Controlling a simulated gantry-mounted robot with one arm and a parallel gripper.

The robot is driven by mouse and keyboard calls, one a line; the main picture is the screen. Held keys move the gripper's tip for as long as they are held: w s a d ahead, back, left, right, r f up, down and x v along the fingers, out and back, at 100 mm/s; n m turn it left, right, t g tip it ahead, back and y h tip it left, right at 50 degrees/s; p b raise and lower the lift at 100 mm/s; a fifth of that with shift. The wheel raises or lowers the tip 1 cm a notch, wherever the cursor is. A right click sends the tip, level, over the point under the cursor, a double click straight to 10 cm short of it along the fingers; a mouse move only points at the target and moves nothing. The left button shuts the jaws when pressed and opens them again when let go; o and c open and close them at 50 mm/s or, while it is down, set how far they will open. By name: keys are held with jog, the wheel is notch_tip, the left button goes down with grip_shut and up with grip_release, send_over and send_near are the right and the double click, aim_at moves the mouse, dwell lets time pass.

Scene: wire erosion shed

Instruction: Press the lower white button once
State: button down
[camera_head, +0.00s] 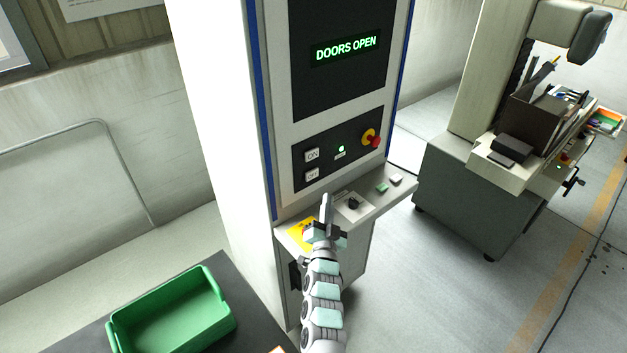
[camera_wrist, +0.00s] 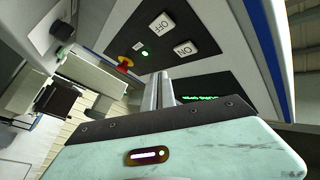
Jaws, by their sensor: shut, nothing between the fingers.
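The lower white button (camera_head: 311,175), marked OFF, sits on the dark control panel just below a white ON button (camera_head: 312,155). In the wrist view the picture is turned: the OFF button (camera_wrist: 161,23) is above the ON button (camera_wrist: 183,49). My gripper (camera_head: 326,199) is shut and empty, with its fingers pointing up. Its tips are below and slightly right of the OFF button in the head view. In the wrist view the closed fingers (camera_wrist: 159,88) are apart from both buttons. Neither button is covered.
A red knob on a yellow base (camera_head: 371,139) and a lit green lamp (camera_head: 341,149) share the panel. The display (camera_head: 346,48) reads DOORS OPEN. A ledge below carries a black knob (camera_head: 353,203), a green button (camera_head: 382,188) and a white button (camera_head: 397,179). A green bin (camera_head: 225,325) stands lower left.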

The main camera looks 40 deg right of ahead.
aim_at(312, 174)
jog(key=shift+m+g+y, duration=0.3)
jog(key=shift+m+g, duration=0.1)
jog(key=shift+g, duration=0.1)
jog(key=d, duration=0.1)
jog(key=d+f, duration=0.1)
jog(key=d, duration=0.2)
jog(key=shift+w+d+f, duration=0.25)
jog(key=shift+d+f, duration=0.1)
jog(key=w+b, duration=0.5)
jog(key=w, duration=0.3)
jog(key=shift+w+a, duration=0.2)
jog(key=shift+w, duration=0.2)
jog(key=shift+w+b, duration=0.15)
jog(key=shift+b, duration=0.2)
dwell(1.1)
jog(key=shift+w+a+b, duration=0.1)
jog(key=shift+w+b, duration=0.2)
jog(key=shift+b, duration=0.05)
